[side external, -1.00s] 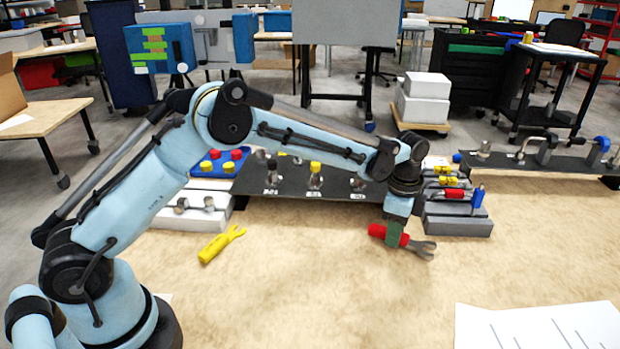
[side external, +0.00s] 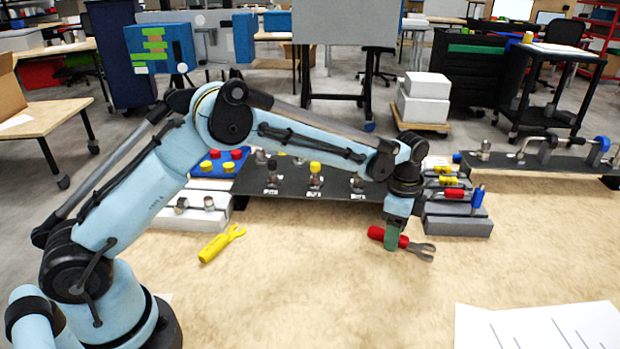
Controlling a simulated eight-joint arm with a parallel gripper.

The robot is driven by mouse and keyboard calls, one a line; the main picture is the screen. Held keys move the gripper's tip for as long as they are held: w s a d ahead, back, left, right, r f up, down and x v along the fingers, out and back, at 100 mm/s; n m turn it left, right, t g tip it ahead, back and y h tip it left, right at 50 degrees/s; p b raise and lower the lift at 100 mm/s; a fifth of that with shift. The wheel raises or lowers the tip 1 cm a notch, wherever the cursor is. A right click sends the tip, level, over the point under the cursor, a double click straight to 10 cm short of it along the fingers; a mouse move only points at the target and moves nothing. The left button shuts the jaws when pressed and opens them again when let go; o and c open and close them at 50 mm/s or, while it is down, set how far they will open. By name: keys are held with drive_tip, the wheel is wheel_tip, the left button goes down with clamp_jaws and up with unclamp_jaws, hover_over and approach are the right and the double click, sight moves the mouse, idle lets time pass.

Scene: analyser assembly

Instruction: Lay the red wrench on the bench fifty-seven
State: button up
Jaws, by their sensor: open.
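The red wrench (side external: 376,232) lies on the tan bench top (side external: 300,290) right of centre, its grey open jaw pointing right. My gripper (side external: 392,242) points down at the wrench's red handle, with its green fingers open around or just beside it. The near finger hides part of the handle, so I cannot tell whether they touch. A yellow wrench (side external: 221,243) lies apart on the bench to the left.
A grey stepped rack (side external: 458,226) with coloured-handled pieces stands close behind and right of my gripper. A dark panel (side external: 335,187) with fittings stands behind. White paper (side external: 540,325) lies at front right. The front middle is clear.

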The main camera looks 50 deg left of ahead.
drive_tip(key=s+a+r+n+t, duration=0.1)
drive_tip(key=s+a+r+n, duration=0.1)
drive_tip(key=r, duration=0.6)
drive_tip(key=s+a+r+n+t, duration=0.1)
drive_tip(key=s+r, duration=0.1)
drive_tip(key=r, duration=0.6)
drive_tip(key=s+a+f+n+t, duration=0.1)
drive_tip(key=s+a+n+t, duration=0.1)
drive_tip(key=s+n, duration=0.3)
drive_tip(key=s+a+f+n+t, duration=0.2)
drive_tip(key=s+a+n, duration=0.3)
drive_tip(key=s, duration=0.8)
drive_tip(key=shift+s+a+n+t, duration=0.25)
drive_tip(key=shift+s+n+t, duration=0.05)
drive_tip(key=shift+t, duration=0.3)
